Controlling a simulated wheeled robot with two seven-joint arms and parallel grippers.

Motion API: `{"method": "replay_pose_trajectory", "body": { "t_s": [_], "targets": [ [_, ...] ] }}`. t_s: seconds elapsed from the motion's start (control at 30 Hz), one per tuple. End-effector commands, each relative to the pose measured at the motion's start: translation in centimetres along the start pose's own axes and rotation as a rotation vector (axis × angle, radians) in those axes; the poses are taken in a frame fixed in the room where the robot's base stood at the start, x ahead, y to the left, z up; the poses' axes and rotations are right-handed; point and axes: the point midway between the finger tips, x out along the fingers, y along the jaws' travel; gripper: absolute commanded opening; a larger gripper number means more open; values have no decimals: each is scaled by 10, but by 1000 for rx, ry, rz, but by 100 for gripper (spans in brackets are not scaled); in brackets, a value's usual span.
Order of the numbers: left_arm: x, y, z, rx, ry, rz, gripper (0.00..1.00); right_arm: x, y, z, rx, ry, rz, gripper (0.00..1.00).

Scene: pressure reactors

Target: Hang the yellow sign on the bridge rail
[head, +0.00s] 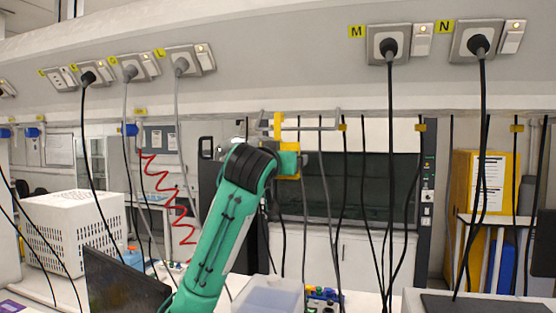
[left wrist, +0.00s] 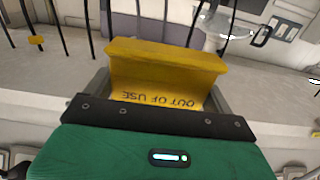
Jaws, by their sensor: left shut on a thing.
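The yellow sign (head: 278,126) is in my left gripper (head: 291,161), seen beyond my green and black arm in the head view. The left wrist view shows the folded sign (left wrist: 165,75) between the grey fingers, its "OUT OF USE" lettering upside down. My left gripper is shut on it. A thin grey bridge rail (head: 318,128) runs beneath the overhead bridge, close to the sign in the picture. I cannot tell whether the sign touches the rail. My wrist hides part of the sign and gripper in the head view. My right gripper is not in view.
The overhead bridge (head: 290,70) carries sockets and plugs. Several black and grey cables hang from it around the sign. A coiled red hose (head: 165,195) hangs left of my arm. A white perforated box (head: 75,235) stands on the bench at left.

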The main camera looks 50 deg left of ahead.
Motion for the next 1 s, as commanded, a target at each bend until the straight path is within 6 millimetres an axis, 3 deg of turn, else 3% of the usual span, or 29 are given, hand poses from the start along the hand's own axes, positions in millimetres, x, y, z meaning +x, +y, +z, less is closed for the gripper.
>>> {"method": "replay_pose_trajectory", "body": {
  "t_s": [0.4, 0.6, 1.0],
  "targets": [
    [34, -1, -1, 0, 0, -1, 60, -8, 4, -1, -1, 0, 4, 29],
    [32, 0, 17, 0, 1, 0, 60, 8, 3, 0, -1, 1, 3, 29],
    [32, 0, 22, 0, 1, 0, 60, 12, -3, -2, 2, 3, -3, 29]
  ]
}}
